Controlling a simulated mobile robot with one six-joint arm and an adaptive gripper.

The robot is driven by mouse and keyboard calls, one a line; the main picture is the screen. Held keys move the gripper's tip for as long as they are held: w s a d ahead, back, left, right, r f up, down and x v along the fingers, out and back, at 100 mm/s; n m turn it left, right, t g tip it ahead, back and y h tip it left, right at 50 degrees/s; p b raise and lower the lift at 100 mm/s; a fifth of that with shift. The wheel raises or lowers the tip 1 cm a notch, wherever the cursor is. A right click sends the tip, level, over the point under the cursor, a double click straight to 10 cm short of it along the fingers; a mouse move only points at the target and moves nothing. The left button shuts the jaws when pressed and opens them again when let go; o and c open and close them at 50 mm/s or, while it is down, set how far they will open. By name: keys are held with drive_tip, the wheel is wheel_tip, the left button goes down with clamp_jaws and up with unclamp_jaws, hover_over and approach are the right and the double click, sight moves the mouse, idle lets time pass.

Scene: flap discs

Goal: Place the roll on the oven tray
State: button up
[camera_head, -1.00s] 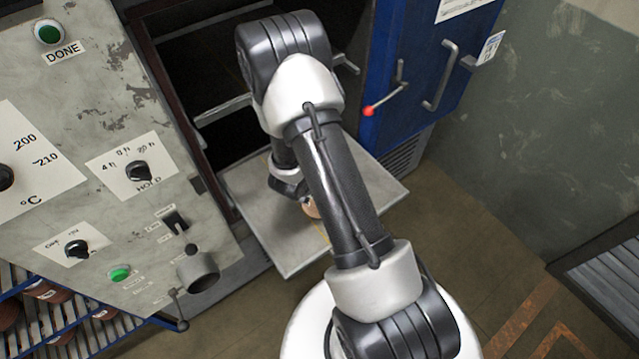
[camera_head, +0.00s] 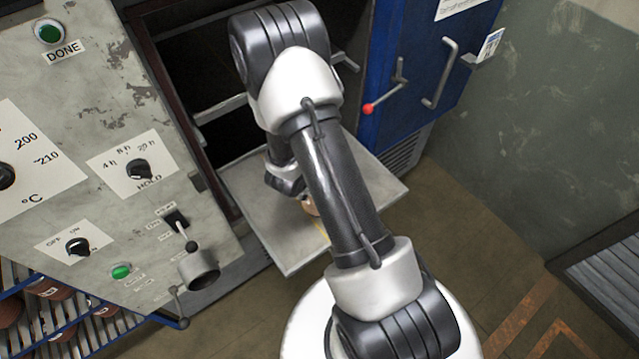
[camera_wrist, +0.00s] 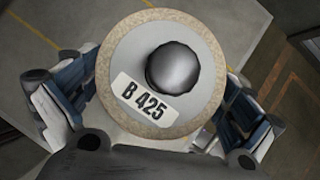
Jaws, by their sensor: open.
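The roll (camera_wrist: 125,55) fills the middle of the wrist view, seen end-on. It has a tan rim, a grey face with a "B 425" label and a dark metal knob at its centre. My gripper (camera_wrist: 160,105) is open, with one finger at each side of the roll; I cannot tell whether they touch it. In the head view a small tan part of the roll (camera_head: 309,205) shows below my wrist, over the oven tray (camera_head: 370,188). My arm hides most of it. The roll appears to stand on the tray.
The oven's control panel (camera_head: 95,140) stands at the left. The blue oven door (camera_head: 425,70) is open at the right, with a red-tipped handle (camera_head: 368,108). A rack with reddish-brown rolls (camera_head: 60,305) is at the lower left.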

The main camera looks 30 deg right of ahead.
drive_tip(key=p+v, duration=0.2)
drive_tip(key=v, duration=0.9)
drive_tip(key=s+d+r+m+h, duration=0.1)
drive_tip(key=s+r+m, duration=0.2)
drive_tip(key=r+m, duration=0.5)
drive_tip(key=s+d+r+m, duration=0.15)
drive_tip(key=r+m, duration=0.35)
drive_tip(key=r, duration=0.7)
drive_tip(key=s+a+r+m+y, duration=0.3)
drive_tip(key=s+a+r+m, duration=0.1)
drive_tip(key=s+a+m, duration=0.1)
drive_tip(key=s+a+r+m+t+y, duration=0.1)
drive_tip(key=s+a+r+m+y, duration=0.2)
drive_tip(key=s+a+r+m, duration=0.2)
drive_tip(key=s+a, duration=0.3)
drive_tip(key=a, duration=0.1)
drive_tip(key=shift+r+t+y, duration=0.3)
drive_tip(key=shift+y, duration=0.1)
wheel_tip(320, 180, down, 7)
drive_tip(key=b, duration=0.7)
drive_tip(key=shift+f, duration=0.25)
